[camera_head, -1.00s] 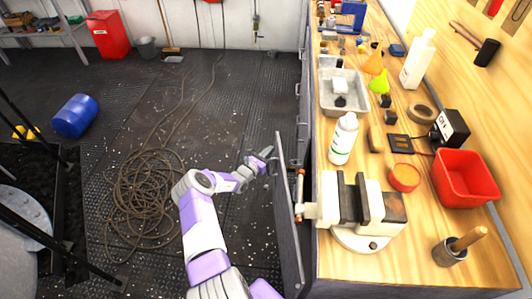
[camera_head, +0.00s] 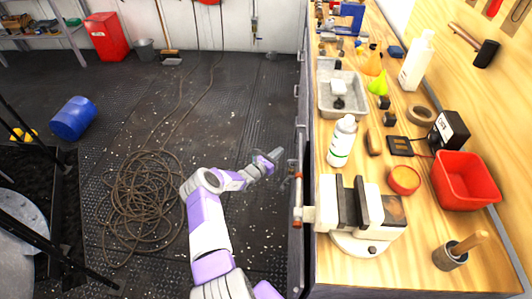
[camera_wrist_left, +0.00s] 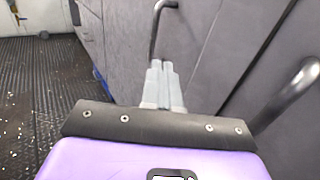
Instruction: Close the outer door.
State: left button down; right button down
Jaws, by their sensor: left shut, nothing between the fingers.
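The grey outer door (camera_head: 295,252) is on the front of the workbench cabinet, seen nearly edge-on in the head view. It stands close to the cabinet front; I cannot tell whether it is fully flush. My left gripper (camera_head: 279,154) is near the far end of the door, low beside the cabinet. In the left wrist view its fingers (camera_wrist_left: 164,85) are together and empty, in front of grey panels. A bar handle (camera_wrist_left: 160,25) shows beyond the fingertips and another handle (camera_wrist_left: 298,88) at the right. Contact with the door is unclear. My right gripper is out of view.
The wooden workbench (camera_head: 420,270) carries a vise (camera_head: 352,215), a white bottle (camera_head: 342,142), a grey tray (camera_head: 331,103) and a red bin (camera_head: 465,180). Coiled rope (camera_head: 143,200) lies on the floor left of my arm. The deck between them is clear.

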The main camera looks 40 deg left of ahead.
pick_arm(q)
jog(key=s+a, duration=0.9)
jog(key=a, duration=0.1)
